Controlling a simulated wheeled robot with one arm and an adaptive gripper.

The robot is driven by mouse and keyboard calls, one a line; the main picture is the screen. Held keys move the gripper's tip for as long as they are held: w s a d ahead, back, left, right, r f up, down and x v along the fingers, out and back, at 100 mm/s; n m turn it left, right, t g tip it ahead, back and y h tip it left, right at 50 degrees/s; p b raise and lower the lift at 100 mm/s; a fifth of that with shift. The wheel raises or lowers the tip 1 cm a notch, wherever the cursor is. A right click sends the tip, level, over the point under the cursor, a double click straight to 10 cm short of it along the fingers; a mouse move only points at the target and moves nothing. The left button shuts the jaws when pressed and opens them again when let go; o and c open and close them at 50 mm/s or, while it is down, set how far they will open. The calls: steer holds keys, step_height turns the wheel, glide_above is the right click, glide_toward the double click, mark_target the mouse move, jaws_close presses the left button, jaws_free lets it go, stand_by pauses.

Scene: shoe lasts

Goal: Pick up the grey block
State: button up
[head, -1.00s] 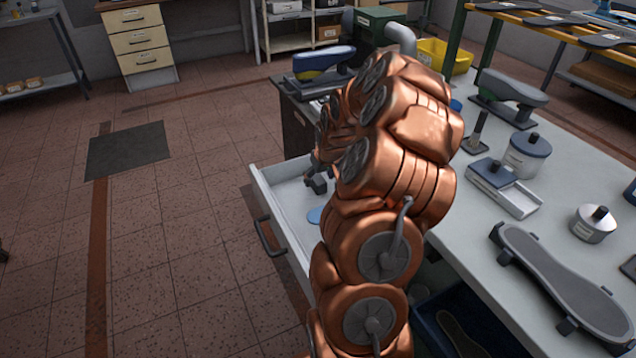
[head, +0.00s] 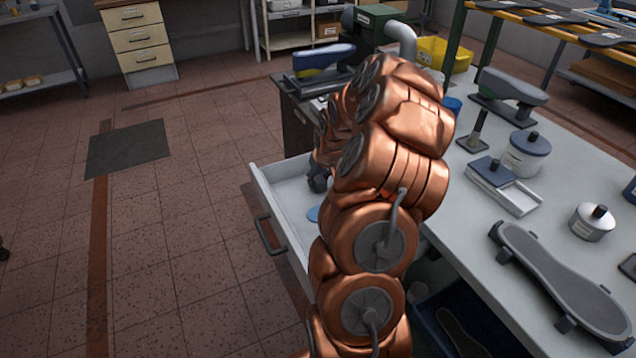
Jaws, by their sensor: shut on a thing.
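My gripper (head: 318,179) shows only as a small dark part at the left edge of my copper arm, over the open white drawer (head: 284,207). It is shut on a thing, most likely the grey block. The block cannot be made out, since my arm hides the fingertips and what is between them. A small light-blue flat piece (head: 313,214) lies in the drawer below the gripper, partly behind my arm.
The drawer sticks out left of the grey worktable (head: 470,236). On the table are a shoe-sole-shaped fixture (head: 560,285), a lidded tin (head: 527,153), a small canister (head: 592,222) and a shoe last on a stand (head: 510,88). The floor at left is open.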

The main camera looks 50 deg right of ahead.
mark_target(319, 177)
steer(key=shift+c, duration=0.7)
steer(key=shift+r+b, duration=0.4)
steer(key=shift+r, duration=1.1)
steer(key=shift+s+r, duration=0.1)
steer(key=shift+r, duration=0.2)
steer(key=s+a+b, duration=0.1)
steer(key=s+a, duration=0.1)
steer(key=s, duration=0.2)
steer(key=s+a+r+b, duration=0.1)
steer(key=s+a, duration=0.2)
steer(key=s, duration=0.2)
steer(key=s+a+b, duration=0.1)
steer(key=s+a, duration=0.2)
steer(key=s, duration=0.1)
steer(key=shift+s+r, duration=0.25)
steer(key=shift+s, duration=0.1)
